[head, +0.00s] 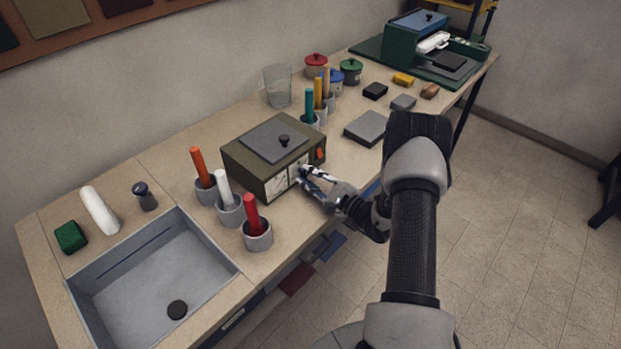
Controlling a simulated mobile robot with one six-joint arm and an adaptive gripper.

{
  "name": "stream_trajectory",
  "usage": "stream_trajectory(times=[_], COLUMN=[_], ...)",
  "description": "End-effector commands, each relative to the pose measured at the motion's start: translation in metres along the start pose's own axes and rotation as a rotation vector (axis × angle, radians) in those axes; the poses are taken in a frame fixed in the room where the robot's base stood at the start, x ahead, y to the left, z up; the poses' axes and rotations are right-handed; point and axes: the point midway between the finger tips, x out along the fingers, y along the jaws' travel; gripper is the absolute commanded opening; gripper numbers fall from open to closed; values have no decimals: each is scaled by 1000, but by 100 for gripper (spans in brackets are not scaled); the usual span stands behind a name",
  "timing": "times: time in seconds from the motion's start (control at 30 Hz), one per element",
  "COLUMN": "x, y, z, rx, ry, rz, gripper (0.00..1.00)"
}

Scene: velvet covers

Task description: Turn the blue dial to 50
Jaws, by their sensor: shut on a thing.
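An olive-green box (235,163) with a grey lid and black knob stands on the bench. Its front has a white scale panel (276,188) and a red-orange switch at the right. My gripper (304,175) is at this front, just right of the scale panel, with its fingers shut on what appears to be the blue dial. The dial itself is hidden by the fingers, and its colour cannot be made out. The scale marks are too small to read, so the dial's setting cannot be told.
Grey cups with orange, white and red sticks (253,217) stand left of the box, near the sink (150,264). More cups and lidded pots (350,70) stand behind it. A grey block (366,128) lies to its right.

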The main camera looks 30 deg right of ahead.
Motion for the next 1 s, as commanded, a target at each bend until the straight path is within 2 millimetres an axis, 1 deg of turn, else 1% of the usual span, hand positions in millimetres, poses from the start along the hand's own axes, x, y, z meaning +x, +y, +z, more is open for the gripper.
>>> stream_trajectory(times=[0.33, 0.37, 0.5, 0.67, 1.0], x=[0, 0, 0, 0, -2], y=[1, 1, 1, 0, 0], z=[0, 0, 0, 0, 0], rx=[-1, -1, 0, -1, -1], ry=[1, 1, 1, 0, 0], rz=[2, 2, 1, 1, 0], gripper=[0, 24, 33, 44, 44])
